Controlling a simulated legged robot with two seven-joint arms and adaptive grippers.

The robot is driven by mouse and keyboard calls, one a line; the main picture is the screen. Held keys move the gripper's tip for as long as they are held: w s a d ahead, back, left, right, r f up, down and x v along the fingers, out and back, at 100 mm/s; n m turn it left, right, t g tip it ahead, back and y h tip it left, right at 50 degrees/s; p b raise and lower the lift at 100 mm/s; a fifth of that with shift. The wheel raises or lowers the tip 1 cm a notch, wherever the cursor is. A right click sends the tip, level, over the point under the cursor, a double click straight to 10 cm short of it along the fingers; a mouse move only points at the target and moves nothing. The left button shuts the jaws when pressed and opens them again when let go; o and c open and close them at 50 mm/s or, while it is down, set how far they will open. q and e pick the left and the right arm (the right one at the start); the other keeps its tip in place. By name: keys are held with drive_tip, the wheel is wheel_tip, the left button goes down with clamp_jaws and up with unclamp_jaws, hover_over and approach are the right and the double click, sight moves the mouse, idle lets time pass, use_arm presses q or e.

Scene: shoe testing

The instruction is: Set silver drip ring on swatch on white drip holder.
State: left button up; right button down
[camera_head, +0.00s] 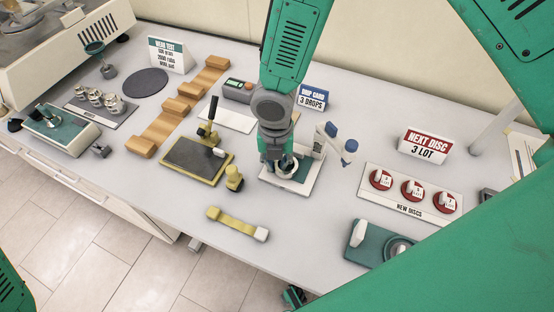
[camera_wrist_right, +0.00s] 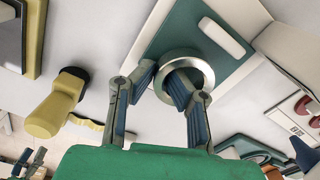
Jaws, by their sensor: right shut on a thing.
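The white drip holder (camera_head: 292,191) is a square tray at the middle of the table, with a green swatch in it; the swatch also shows in the right wrist view (camera_wrist_right: 230,62). My right gripper (camera_head: 281,168) reaches down over the holder, shut on the wall of the silver drip ring (camera_wrist_right: 204,66). In the right wrist view my right gripper (camera_wrist_right: 166,82) has one finger inside the ring and the other outside. The ring is over the swatch; I cannot tell whether it touches it.
A white and blue dropper bottle (camera_head: 336,143) stands close right of the holder. A yellow knob-like piece (camera_head: 233,178) and a dark pad on a yellow frame (camera_head: 197,160) are left. A board of red discs (camera_head: 412,191) is right. The table front has free room.

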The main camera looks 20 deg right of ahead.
sight(277, 163)
drive_tip(key=shift+a+f, duration=0.15)
drive_tip(key=shift+f, duration=0.1)
drive_tip(key=c, duration=1.5)
unclamp_jaws()
drive_tip(key=shift+d, duration=0.3)
wheel_tip(277, 163, up, 12)
drive_tip(key=shift+w+a+f, duration=0.1)
